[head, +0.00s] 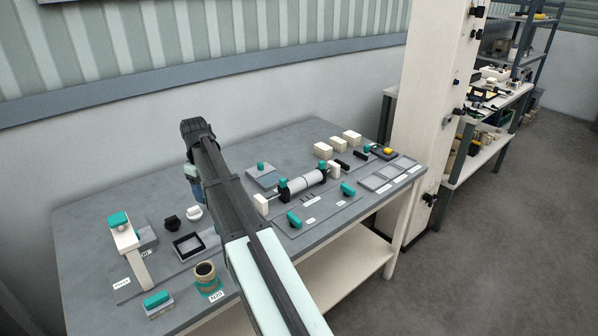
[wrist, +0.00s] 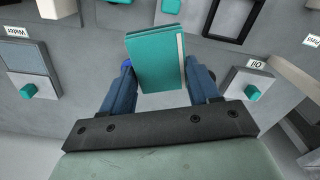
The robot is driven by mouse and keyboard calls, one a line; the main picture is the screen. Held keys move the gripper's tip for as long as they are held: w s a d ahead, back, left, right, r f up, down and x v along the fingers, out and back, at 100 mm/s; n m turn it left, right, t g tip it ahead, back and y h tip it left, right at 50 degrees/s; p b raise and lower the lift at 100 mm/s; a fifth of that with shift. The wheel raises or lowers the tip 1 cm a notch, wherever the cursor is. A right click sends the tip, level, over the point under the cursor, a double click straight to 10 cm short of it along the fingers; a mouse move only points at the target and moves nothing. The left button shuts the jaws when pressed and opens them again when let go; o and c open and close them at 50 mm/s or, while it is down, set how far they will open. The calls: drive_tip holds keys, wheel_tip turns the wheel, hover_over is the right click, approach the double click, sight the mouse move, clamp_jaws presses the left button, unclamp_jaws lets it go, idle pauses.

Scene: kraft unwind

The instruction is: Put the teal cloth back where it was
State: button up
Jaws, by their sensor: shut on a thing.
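My gripper (wrist: 158,64) is shut on a folded teal cloth (wrist: 152,50), seen in the wrist view between its two blue fingers. The cloth has a pale strip along its right side and a light lower edge. In the head view my gripper (head: 193,174) is at the far end of my arm, over the back-left part of the table; the arm covers much of it, and the cloth cannot be made out clearly. In the wrist view the table surface lies beyond the cloth; the gap between them cannot be judged.
Cream blocks (head: 335,145) stand behind. The back-left table area is clear.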

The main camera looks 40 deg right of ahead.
drive_tip(key=w+d+m, duration=0.1)
drive_tip(key=w+d, duration=0.3)
drive_tip(key=d, duration=0.7)
drive_tip(key=w+d+m, duration=0.1)
drive_tip(key=w+d, duration=0.4)
drive_tip(key=d, duration=0.6)
drive_tip(key=m, duration=0.2)
hover_over(298, 169)
wheel_tip(298, 169, down, 3)
drive_tip(key=shift+w+f, duration=0.1)
drive_tip(key=shift+f, duration=4.3)
drive_tip(key=shift+f, duration=0.2)
drive_tip(key=o, duration=1)
wheel_tip(298, 169, up, 12)
drive_tip(key=shift+a+r, duration=0.1)
drive_tip(key=shift+r, duration=0.1)
